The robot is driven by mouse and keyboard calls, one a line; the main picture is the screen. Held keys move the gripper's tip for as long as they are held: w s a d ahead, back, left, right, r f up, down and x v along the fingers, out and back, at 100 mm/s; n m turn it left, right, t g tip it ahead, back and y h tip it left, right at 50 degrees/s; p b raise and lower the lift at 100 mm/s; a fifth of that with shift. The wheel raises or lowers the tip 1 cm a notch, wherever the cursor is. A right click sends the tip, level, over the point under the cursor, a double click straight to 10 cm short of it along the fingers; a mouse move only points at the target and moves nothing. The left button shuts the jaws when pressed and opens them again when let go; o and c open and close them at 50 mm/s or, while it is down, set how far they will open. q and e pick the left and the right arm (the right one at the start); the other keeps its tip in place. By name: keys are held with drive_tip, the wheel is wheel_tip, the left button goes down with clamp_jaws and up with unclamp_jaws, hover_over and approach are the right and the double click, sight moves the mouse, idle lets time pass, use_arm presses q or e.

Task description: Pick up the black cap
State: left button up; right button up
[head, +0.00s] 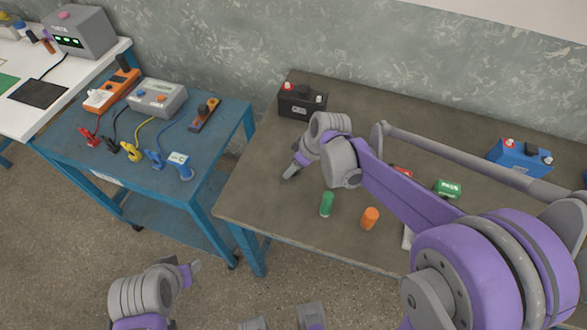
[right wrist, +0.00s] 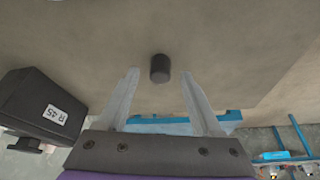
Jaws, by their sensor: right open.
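The black cap (right wrist: 159,68) is a small dark cylinder on the grey-brown table, seen in the right wrist view just beyond and between my fingertips. My right gripper (right wrist: 160,78) is open and empty, with one finger on each side of the line to the cap and not touching it. In the head view my right gripper (head: 291,171) hangs over the left part of the table; I cannot make out the cap there. My left gripper (head: 190,270) is low at the bottom left, away from the table; its finger opening is unclear.
A black battery (head: 301,100) marked R 45 stands near my right gripper. A green cylinder (head: 327,204) and an orange one (head: 370,217) stand towards the front edge. A blue battery (head: 520,157) is at right. A blue cart (head: 215,118) with meters and clips stands left.

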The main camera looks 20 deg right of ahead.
drive_tip(key=shift+c, duration=0.3)
clamp_jaws()
drive_tip(key=shift+r, duration=0.1)
